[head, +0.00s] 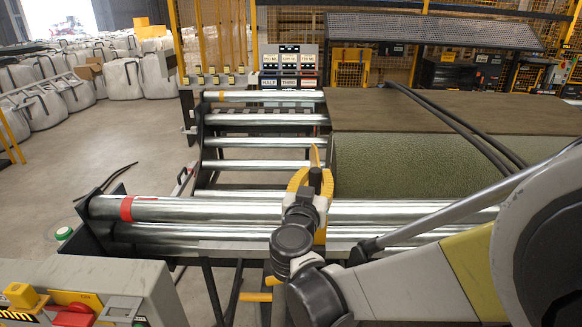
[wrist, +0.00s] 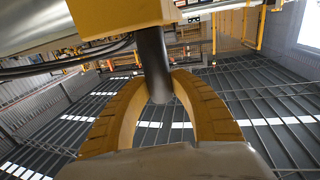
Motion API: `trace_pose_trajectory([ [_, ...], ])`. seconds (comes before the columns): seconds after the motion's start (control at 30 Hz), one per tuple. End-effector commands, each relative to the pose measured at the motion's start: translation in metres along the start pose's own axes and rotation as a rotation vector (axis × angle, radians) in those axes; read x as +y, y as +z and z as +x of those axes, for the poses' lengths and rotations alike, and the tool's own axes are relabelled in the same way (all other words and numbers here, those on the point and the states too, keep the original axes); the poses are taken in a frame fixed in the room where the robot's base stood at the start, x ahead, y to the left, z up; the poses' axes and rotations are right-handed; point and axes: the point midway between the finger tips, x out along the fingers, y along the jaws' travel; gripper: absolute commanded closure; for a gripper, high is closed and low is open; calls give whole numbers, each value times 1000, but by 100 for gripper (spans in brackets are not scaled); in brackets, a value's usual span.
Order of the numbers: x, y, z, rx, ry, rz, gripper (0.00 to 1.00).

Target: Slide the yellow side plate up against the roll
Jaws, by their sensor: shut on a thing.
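The yellow side plate (head: 325,190) shows nearly edge-on in the head view, just left of the green turf roll (head: 410,168). I cannot tell whether the plate touches the roll. My gripper (head: 312,181) has yellow fingers and is at the plate's dark upright handle, left of the roll. In the wrist view the two curved fingers of my gripper (wrist: 162,90) close around the dark handle (wrist: 153,62). A yellow block (wrist: 115,16) sits at the handle's top end. My wrist hides the plate's lower part in the head view.
Shiny rollers (head: 260,166) lie left of the roll, and a long front roller (head: 230,210) with a red band runs across the near side. A control box (head: 75,290) stands at the lower left.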

Motion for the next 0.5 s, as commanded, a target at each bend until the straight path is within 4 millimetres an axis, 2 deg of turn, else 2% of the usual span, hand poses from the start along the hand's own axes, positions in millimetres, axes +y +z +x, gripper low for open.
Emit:
trace_pose_trajectory([
  [0.03,18,1,3,-2,10,3,100],
  [0.2,56,1,11,-2,10,3,100],
  [0.33,77,1,16,-2,8,4,100],
  [0.5,93,1,20,-2,5,4,100],
])
